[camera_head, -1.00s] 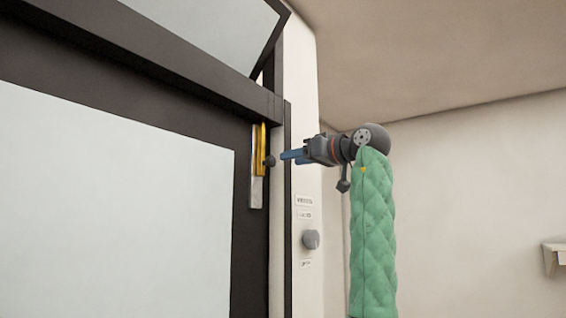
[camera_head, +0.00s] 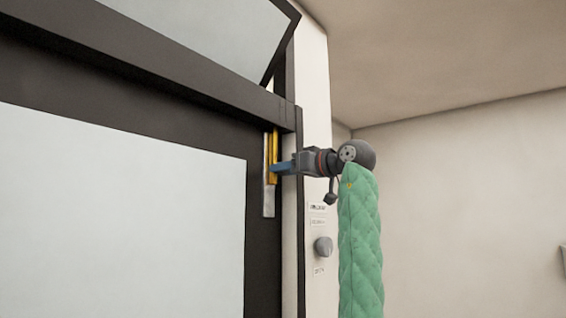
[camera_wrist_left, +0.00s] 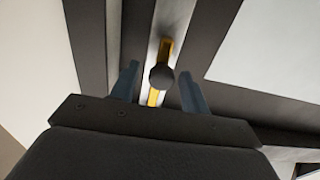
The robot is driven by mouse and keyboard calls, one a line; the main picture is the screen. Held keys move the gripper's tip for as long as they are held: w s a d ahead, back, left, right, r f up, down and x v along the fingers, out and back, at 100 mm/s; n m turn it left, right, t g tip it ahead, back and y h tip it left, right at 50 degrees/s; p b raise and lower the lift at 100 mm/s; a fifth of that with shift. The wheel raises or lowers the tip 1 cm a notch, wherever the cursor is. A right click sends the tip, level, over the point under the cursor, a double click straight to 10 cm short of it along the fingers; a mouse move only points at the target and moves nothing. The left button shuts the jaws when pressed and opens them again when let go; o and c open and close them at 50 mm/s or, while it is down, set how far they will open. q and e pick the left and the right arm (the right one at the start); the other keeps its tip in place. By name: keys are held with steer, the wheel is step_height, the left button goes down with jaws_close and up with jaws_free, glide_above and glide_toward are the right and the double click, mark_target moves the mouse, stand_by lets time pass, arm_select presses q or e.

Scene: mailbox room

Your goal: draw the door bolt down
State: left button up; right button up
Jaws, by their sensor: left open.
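The door bolt is a yellow bar (camera_head: 273,157) on a silver plate (camera_head: 268,204), fixed upright near the right edge of the dark-framed door (camera_head: 262,240). Its dark round knob (camera_wrist_left: 162,77) shows in the left wrist view, with the yellow bar (camera_wrist_left: 166,48) running behind it. My left gripper (camera_head: 275,168) reaches the bolt from the right, and its blue fingers overlap the bar in the head view. In the left wrist view the open fingers (camera_wrist_left: 160,88) stand on either side of the knob, with gaps visible on both sides. The knob is hidden in the head view. My right gripper is not in view.
A pale panel (camera_head: 120,215) fills much of the door. A tilted window (camera_head: 205,35) hangs above the dark crossbar. A grey round knob (camera_head: 323,247) and small labels (camera_head: 318,215) are on the pale post right of the door. Open room lies further right.

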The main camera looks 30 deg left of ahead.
arm_select(q)
steer(key=shift+a, duration=0.65)
steer(key=shift+d, duration=0.1)
steer(key=shift+c, duration=0.3)
